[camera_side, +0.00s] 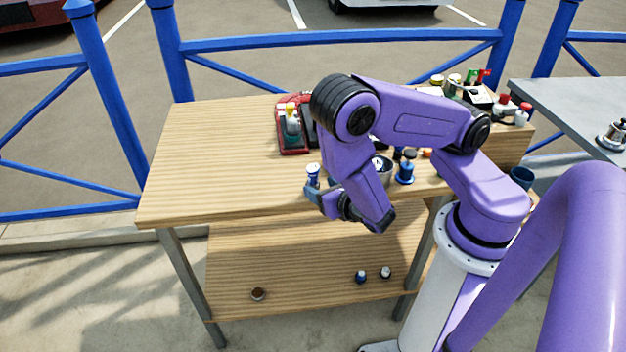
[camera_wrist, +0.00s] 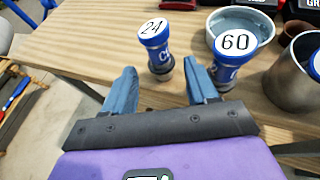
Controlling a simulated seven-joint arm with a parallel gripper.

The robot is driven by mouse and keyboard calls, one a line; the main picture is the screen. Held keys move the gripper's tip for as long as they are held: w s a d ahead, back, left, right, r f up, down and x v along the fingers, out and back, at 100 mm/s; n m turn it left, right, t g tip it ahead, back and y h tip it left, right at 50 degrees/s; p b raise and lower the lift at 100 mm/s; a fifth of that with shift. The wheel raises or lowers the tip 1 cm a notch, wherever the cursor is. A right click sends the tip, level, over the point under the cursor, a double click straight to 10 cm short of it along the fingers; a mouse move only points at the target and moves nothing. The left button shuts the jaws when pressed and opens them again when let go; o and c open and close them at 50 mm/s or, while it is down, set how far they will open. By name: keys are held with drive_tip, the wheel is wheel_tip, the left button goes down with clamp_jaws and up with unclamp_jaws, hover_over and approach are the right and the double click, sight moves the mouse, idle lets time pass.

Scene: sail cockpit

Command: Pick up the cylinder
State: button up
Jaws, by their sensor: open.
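A small cylinder (camera_wrist: 154,45) with a blue cap and a white top marked 24 stands upright on the wooden table. In the wrist view it is in line with the gap between my fingers, around their tips; I cannot tell whether it touches either. My gripper (camera_wrist: 160,67) is open, with blue fingers on both sides of that gap. In the side view, my gripper (camera_side: 314,192) is low by the table's front edge, and a small white-and-blue cylinder (camera_side: 313,171) shows just above it. A second blue cylinder (camera_wrist: 235,52), marked 60, stands to the right of my right finger.
A grey-blue bowl (camera_wrist: 240,22) and a metal cup (camera_wrist: 292,78) stand at the right in the wrist view. A red tray (camera_side: 296,148) lies farther back on the table. The table's left part (camera_side: 205,150) is clear. A lower shelf (camera_side: 310,265) holds several small items.

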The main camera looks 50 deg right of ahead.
sight(309, 181)
drive_tip(key=shift+x, duration=3.55)
drive_tip(key=shift+d+r, duration=0.1)
drive_tip(key=c, duration=0.9)
